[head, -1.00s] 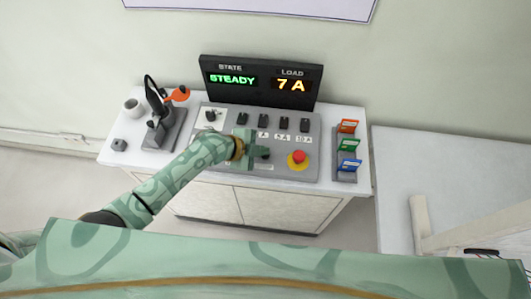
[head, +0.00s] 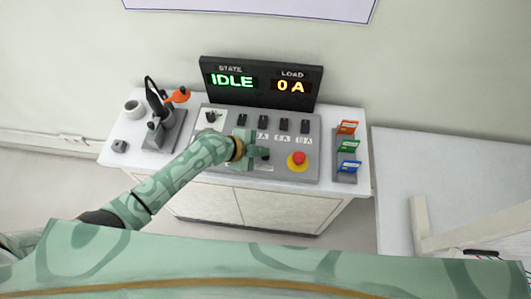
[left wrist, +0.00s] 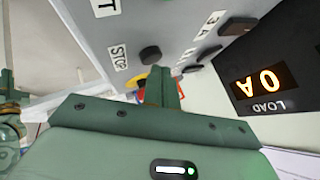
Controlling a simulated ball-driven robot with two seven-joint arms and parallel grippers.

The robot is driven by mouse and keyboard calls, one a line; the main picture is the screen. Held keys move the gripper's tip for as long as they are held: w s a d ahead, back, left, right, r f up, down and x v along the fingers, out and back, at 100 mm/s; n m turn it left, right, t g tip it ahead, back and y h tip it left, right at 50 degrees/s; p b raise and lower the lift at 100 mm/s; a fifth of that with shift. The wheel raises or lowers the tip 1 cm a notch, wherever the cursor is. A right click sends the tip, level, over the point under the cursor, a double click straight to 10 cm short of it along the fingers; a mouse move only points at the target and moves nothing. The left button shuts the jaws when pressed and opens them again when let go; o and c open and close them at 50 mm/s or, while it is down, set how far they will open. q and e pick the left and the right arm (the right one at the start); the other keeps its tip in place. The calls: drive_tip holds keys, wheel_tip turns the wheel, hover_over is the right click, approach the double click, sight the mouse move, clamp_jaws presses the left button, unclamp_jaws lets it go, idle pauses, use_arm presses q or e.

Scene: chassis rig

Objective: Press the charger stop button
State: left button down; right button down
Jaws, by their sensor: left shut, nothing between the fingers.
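The grey control panel (head: 222,168) lies on a white cabinet. In the left wrist view, a round black button (left wrist: 150,54) stands beside a white STOP label (left wrist: 118,57). In the head view, a dark button (head: 264,153) shows just right of my left gripper (head: 250,151). That gripper is shut and empty, low over the front middle of the panel, and hides part of it. Its shut fingers (left wrist: 165,88) show close to the black button; I cannot tell whether they touch it. The display (head: 260,83) reads IDLE and 0 A.
A red mushroom button on a yellow base (head: 298,160) sits right of my gripper. Black switches (head: 284,124) line the panel's back. A card rack (head: 345,170) stands at right.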

use_arm(q)
drive_tip(key=shift+r, duration=0.45)
wheel_tip(320, 180, up, 5)
drive_tip(key=p, duration=0.4)
drive_tip(key=shift+p, duration=0.35)
idle(0.5)
